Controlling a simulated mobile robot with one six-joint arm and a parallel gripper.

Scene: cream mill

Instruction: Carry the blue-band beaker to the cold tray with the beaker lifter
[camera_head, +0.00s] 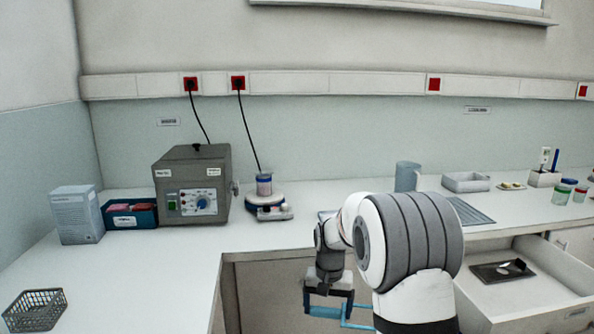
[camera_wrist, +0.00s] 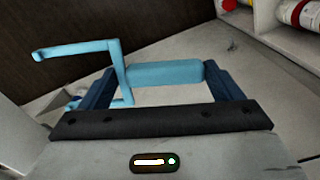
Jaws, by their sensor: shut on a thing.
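My gripper (camera_head: 329,297) is low in front of the counter edge in the head view. It is shut on the light-blue beaker lifter (camera_wrist: 165,74), whose grip lies between the fingers in the wrist view. The lifter's bent arm reaches out to the left there, empty. In the head view part of the lifter (camera_head: 325,312) shows under the gripper.
A grey control box (camera_head: 192,186) stands left of the beaker, close to it. A blue jug (camera_head: 407,176) and ribbed mat (camera_head: 470,210) are on the right counter. An open drawer (camera_head: 530,290) juts out below. A wire basket (camera_head: 35,309) sits front left.

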